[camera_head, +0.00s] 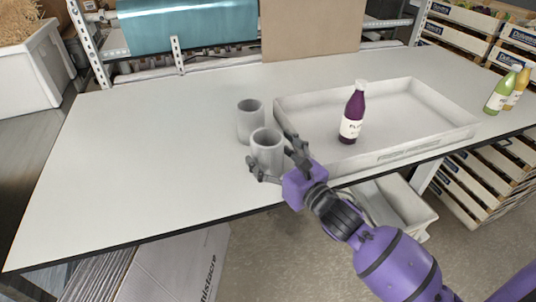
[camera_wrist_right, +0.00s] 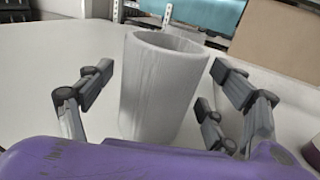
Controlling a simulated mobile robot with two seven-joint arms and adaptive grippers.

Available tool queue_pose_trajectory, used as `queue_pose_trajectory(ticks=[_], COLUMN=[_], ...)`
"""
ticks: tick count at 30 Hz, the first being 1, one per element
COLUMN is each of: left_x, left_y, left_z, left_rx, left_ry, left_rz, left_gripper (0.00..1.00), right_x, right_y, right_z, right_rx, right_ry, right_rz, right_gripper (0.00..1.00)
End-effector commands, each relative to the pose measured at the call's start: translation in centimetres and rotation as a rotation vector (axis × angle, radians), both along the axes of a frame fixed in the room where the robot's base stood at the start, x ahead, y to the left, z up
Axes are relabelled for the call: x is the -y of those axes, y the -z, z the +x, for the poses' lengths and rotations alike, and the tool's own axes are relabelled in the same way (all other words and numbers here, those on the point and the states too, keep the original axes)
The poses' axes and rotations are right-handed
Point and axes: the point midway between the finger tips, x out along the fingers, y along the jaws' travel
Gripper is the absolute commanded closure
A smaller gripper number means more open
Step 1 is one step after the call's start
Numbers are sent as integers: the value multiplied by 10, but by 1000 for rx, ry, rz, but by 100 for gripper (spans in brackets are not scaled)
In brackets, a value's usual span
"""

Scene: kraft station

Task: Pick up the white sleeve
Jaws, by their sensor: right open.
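Two white-grey hollow sleeves stand upright on the white table (camera_head: 130,160), left of the tray. The nearer sleeve (camera_head: 266,150) stands between the open fingers of my right gripper (camera_head: 274,165), close to the table's front edge. In the right wrist view this sleeve (camera_wrist_right: 158,90) fills the middle, with fingers on both sides of my right gripper (camera_wrist_right: 160,95) and visible gaps between. The farther sleeve (camera_head: 250,120) stands just behind it and is mostly hidden in the right wrist view. My left gripper is not in view.
A shallow white tray (camera_head: 436,93) lies to the right, with a purple bottle (camera_head: 352,118) standing in it. A green bottle (camera_head: 497,97) and an orange bottle (camera_head: 515,92) stand at the far right. A cardboard panel (camera_head: 312,28) and shelf are behind. The table's left half is clear.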

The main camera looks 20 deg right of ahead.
Motion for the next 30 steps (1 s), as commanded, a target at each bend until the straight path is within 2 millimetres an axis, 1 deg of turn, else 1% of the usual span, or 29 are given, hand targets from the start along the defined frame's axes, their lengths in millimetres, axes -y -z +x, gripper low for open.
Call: queue_pose_trajectory(ticks=[1, 4, 11, 18, 30], left_x=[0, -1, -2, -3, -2], left_y=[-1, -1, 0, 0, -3], left_z=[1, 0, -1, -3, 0], left_rx=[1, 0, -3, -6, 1], left_ry=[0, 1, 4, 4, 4], left_rz=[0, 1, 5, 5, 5], left_gripper=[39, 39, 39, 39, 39], right_x=[-2, -5, -5, -5, -5], right_y=[-2, -1, 0, 0, -2], right_z=[7, 13, 13, 13, 13], right_rx=[3, 1, -1, -1, 0], right_ry=[0, 0, -1, -1, -1], right_rz=[1, 0, 0, 0, -1], right_gripper=[18, 18, 18, 49, 49])
